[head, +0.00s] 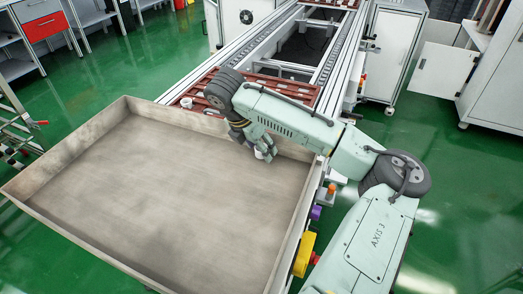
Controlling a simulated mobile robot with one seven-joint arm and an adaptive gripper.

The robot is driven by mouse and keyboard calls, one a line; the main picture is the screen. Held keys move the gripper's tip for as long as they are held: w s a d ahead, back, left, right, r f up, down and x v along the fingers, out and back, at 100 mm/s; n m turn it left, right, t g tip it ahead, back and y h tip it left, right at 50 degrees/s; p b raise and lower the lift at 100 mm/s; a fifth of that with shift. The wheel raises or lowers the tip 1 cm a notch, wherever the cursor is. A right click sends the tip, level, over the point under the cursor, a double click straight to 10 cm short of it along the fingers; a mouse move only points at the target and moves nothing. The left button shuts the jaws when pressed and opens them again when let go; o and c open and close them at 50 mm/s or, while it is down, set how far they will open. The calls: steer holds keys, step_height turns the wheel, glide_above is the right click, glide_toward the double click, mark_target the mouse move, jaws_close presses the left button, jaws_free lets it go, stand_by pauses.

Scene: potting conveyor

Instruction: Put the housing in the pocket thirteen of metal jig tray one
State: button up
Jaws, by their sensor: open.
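My gripper (264,153) points down over the far right part of a large empty metal bin. Its jaws are open, and they are small and partly hidden by the wrist. A pale spot shows at the fingertips; I cannot tell whether it is a finger pad or a part. A reddish-brown tray (186,93) with pockets lies on the conveyor beyond the bin, partly covered by my arm. A small whitish part (187,102) sits at its left end; I cannot tell if it is the housing. Pocket numbers are not readable.
The big bin (60,236) with raised walls fills the front left, its floor bare. The conveyor (335,62) runs away behind it, with another reddish tray (328,3) at its far end. Purple (315,212) and yellow (304,254) items are beside the bin's right wall.

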steer(key=shift+c, duration=0.4)
steer(key=c, duration=0.9)
